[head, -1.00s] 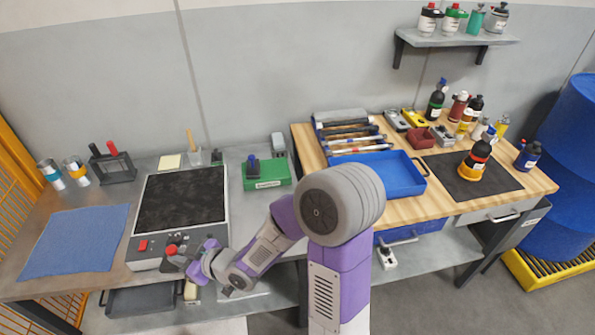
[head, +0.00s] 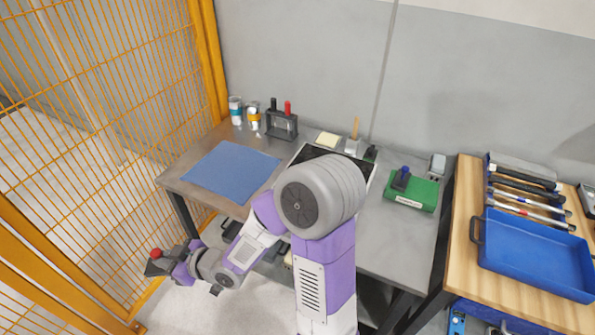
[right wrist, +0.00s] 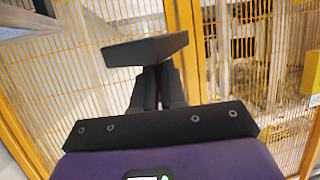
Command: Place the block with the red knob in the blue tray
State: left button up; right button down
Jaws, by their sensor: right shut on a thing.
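The block with the red knob (head: 155,262) is dark with a red top. It is at the lower left of the head view, clear of the grey bench, in front of the yellow mesh fence. My right gripper (head: 176,266) is shut on it. In the right wrist view the dark block (right wrist: 146,50) sits at the tips of the black fingers (right wrist: 155,88); its red knob does not show clearly there. The blue tray (head: 535,258) lies on the wooden bench at the far right, and looks empty. My left gripper is out of view.
The yellow mesh fence (head: 90,130) stands close behind the held block. The grey bench (head: 395,240) carries a blue cloth (head: 232,171), a black rack (head: 282,124) and a green block with a blue knob (head: 412,190). Several tools lie behind the tray.

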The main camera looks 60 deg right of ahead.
aim_at(511, 239)
jog(key=k, duration=1.9)
jog(key=z, duration=1.9)
